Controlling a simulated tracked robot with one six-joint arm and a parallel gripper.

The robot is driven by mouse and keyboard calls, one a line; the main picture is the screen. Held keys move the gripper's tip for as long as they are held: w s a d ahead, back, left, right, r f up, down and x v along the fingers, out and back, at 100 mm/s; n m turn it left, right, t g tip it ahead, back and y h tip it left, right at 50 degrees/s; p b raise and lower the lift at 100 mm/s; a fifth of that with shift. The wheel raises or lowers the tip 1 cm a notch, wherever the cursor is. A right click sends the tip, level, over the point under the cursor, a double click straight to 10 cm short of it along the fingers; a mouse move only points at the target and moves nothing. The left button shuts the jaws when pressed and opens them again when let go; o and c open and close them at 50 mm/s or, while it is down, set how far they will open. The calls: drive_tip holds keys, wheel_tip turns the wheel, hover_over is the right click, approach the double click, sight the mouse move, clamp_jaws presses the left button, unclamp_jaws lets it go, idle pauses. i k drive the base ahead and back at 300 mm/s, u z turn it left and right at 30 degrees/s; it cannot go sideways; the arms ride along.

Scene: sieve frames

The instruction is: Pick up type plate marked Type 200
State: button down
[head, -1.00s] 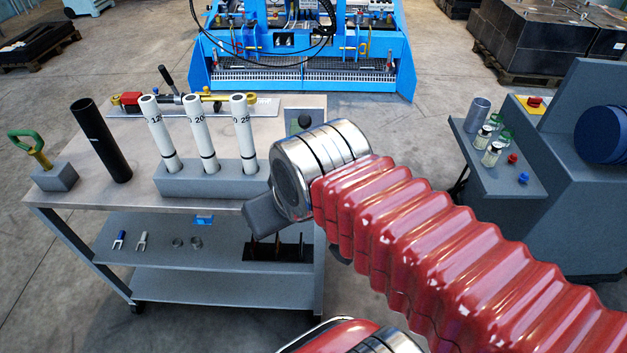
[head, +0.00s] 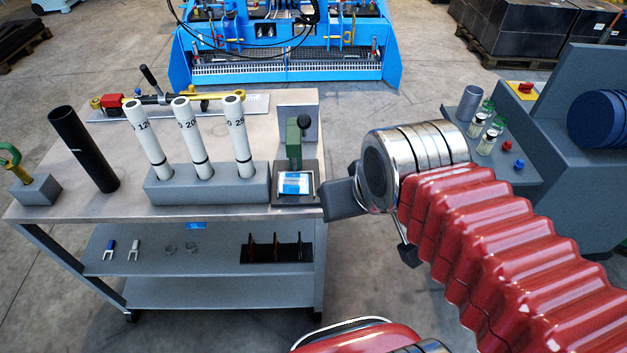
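A black rack (head: 290,257) on the cart's middle shelf holds several small upright plates (head: 276,246), seen nearly edge-on. No marking on them can be read, so I cannot tell which is Type 200.
On the cart top (head: 110,193) stand a grey block (head: 208,186) with white numbered tubes, a black tube (head: 83,148) and a green-levered device (head: 296,183). Two small forks (head: 122,249) and two rings lie on the middle shelf. A grey side bench (head: 515,170) stands right.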

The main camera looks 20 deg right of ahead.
sight(289, 183)
drive_tip(key=z, duration=0.8)
drive_tip(key=k, duration=0.75)
drive_tip(key=u, duration=0.95)
drive_tip(key=i, duration=1)
drive_tip(key=z, duration=0.45)
